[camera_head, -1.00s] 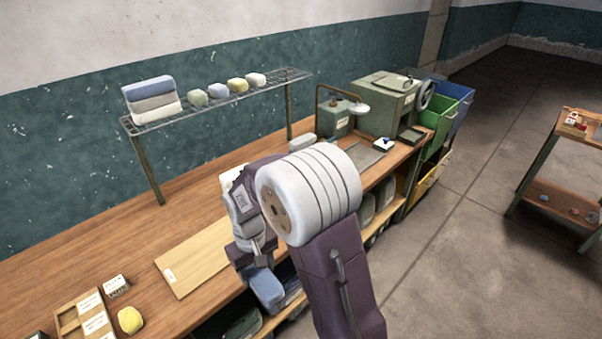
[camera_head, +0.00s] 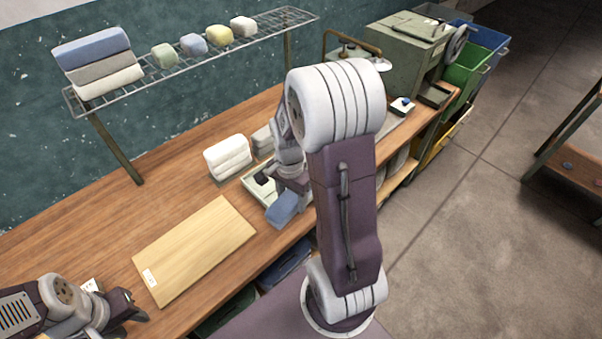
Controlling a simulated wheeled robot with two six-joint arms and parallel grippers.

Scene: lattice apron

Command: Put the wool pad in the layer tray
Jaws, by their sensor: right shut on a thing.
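A blue pad (camera_head: 283,211), seemingly the wool pad, is in my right gripper (camera_head: 289,193). The gripper is shut on it at the front edge of the bench, over the near side of a pale shallow tray (camera_head: 250,182). This looks like the layer tray, and a small dark item lies in it. My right arm hides the tray's right part, and I cannot tell whether the pad touches the tray. My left gripper (camera_head: 132,305) is at the bottom left over the bench; its jaw opening cannot be made out.
White folded pads (camera_head: 228,157) and grey ones (camera_head: 263,139) stand behind the tray. A pale wooden board (camera_head: 195,248) lies to the left. A wire shelf (camera_head: 150,75) above holds folded stacks and small pads. A green machine (camera_head: 410,55) stands at the right. The bench's back left is clear.

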